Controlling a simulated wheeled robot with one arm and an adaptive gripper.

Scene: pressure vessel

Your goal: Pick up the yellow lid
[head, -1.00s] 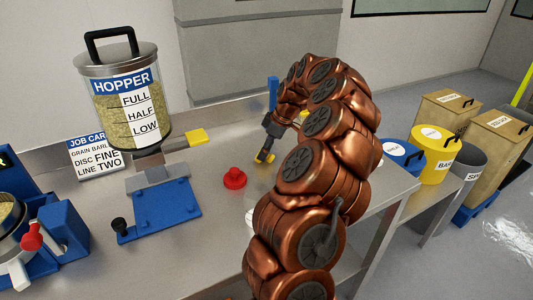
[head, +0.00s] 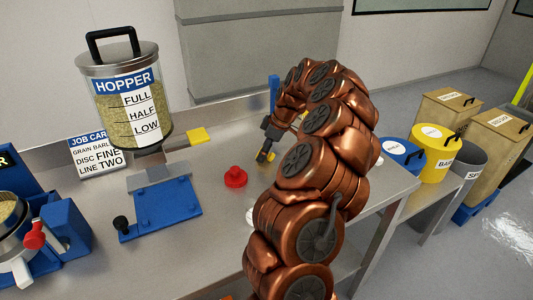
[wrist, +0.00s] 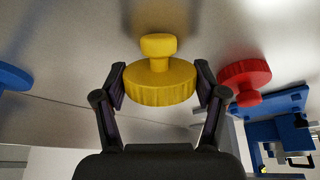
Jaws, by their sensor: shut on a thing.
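The yellow lid (wrist: 160,82), a ribbed disc with a knob, sits between the two fingers of my gripper (wrist: 160,86) in the wrist view. The fingers touch its sides, one left and one right, and are shut on it. In the head view my gripper (head: 266,156) points down over the bench, behind the red lid and to its right. Only a small part of the yellow lid (head: 271,156) shows there, beside the dark fingers. I cannot tell whether it is clear of the bench top.
A red lid (head: 235,177) stands close by on the steel bench (head: 215,240). A blue fixture (head: 165,205) and the hopper (head: 125,95) are to the left. A blue post (head: 273,88) rises behind my gripper. Blue and yellow bins (head: 432,145) stand at the right.

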